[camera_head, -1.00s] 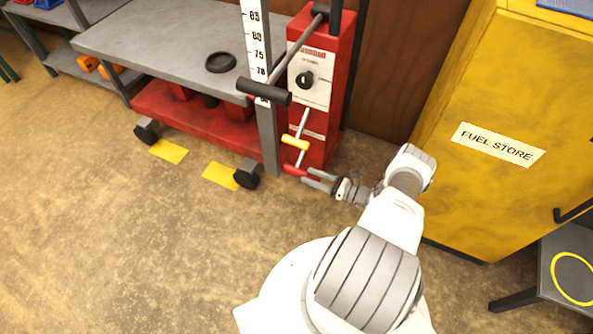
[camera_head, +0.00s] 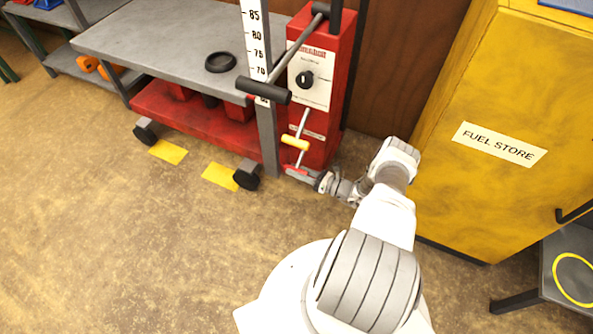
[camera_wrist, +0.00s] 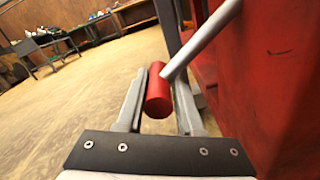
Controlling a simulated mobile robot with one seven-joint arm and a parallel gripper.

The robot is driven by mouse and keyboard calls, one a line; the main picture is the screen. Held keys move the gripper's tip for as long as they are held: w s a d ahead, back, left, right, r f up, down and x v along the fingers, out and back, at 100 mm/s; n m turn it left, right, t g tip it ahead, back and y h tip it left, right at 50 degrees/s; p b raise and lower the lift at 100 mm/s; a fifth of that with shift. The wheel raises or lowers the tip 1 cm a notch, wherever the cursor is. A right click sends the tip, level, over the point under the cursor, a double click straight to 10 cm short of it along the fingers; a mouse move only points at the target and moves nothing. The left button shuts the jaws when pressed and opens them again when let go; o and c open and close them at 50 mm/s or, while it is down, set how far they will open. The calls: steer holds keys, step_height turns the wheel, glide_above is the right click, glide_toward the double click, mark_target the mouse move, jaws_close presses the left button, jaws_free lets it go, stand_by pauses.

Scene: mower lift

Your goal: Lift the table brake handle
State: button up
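The brake handle is a thin pale lever with a red grip, low on the front of the red lift column. In the head view my gripper (camera_head: 299,172) is at the red grip (camera_head: 290,168) and covers much of it. In the wrist view the red grip (camera_wrist: 158,92) lies between my two grey fingers, with the pale lever (camera_wrist: 203,42) rising to the right. The fingers are very close on both sides of it; whether they press on it cannot be told. A similar lever with a yellow grip (camera_head: 295,142) is just above.
The grey table top (camera_head: 150,40) and red base of the lift (camera_head: 190,115) are to the left, on black wheels. A black-gripped crank (camera_head: 264,91) sticks out above. The yellow fuel store cabinet (camera_head: 495,110) stands to the right. The floor in front is clear.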

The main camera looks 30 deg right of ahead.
jaws_close()
stand_by(0.9)
